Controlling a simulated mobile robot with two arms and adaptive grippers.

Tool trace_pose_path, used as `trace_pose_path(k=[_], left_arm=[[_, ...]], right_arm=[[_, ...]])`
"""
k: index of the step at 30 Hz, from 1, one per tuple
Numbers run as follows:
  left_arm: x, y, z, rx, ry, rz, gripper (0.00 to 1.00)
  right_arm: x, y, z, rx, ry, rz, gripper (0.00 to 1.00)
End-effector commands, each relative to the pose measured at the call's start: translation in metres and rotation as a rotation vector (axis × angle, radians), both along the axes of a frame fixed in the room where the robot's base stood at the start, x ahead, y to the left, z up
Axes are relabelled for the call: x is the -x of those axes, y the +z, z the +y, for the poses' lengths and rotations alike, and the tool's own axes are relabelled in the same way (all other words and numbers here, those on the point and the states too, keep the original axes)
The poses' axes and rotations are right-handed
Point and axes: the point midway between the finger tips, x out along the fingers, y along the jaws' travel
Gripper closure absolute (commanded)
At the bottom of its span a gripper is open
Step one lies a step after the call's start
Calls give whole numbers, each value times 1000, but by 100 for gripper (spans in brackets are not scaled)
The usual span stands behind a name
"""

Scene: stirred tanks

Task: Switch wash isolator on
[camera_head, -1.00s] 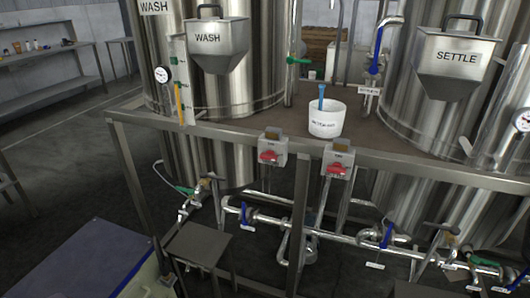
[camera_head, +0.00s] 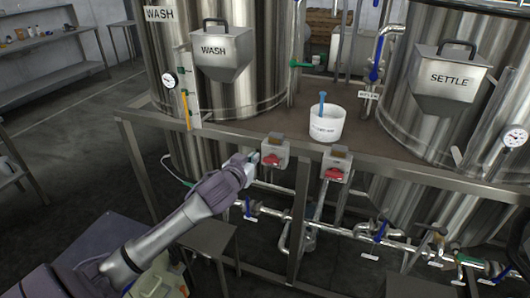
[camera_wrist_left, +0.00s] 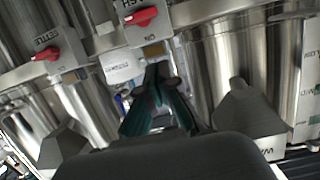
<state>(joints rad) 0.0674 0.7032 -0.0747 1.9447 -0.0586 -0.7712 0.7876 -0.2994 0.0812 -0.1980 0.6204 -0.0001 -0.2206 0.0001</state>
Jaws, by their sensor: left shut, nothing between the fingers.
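The wash isolator is a grey box (camera_head: 276,149) with a red handle (camera_head: 271,160) on the front rail of the platform, below the WASH tank. The handle lies roughly crosswise. In the left wrist view, the handle (camera_wrist_left: 142,17) is at the top, on a box whose label is upside down and partly cut off. My left gripper (camera_head: 253,158) is just left of the box in the head view. In the left wrist view, its fingers (camera_wrist_left: 158,72) are together and empty, with the handle beyond them. I cannot tell whether they touch the box.
A second isolator (camera_head: 336,164) with a red handle sits to the right, labelled SETTLE in the left wrist view (camera_wrist_left: 45,50). A white bucket (camera_head: 327,124) stands on the platform above. Pipes with blue-handled valves (camera_head: 381,232) run below, and a small table (camera_head: 205,238) stands underneath.

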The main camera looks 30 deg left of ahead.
Motion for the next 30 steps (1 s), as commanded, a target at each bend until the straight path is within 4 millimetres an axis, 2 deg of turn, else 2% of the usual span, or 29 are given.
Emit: trace_pose_path(k=[2,14,17,30], left_arm=[[0,6,-1,2,0,-10,100],[-6,4,0,2,0,-9,100],[-17,3,4,2,1,-8,100],[-92,-16,21,2,1,-8,100]], right_arm=[[1,1,0,0,0,1,63],[1,2,1,-1,2,1,63],[1,5,1,-1,2,1,63],[2,21,1,-1,3,1,63]])
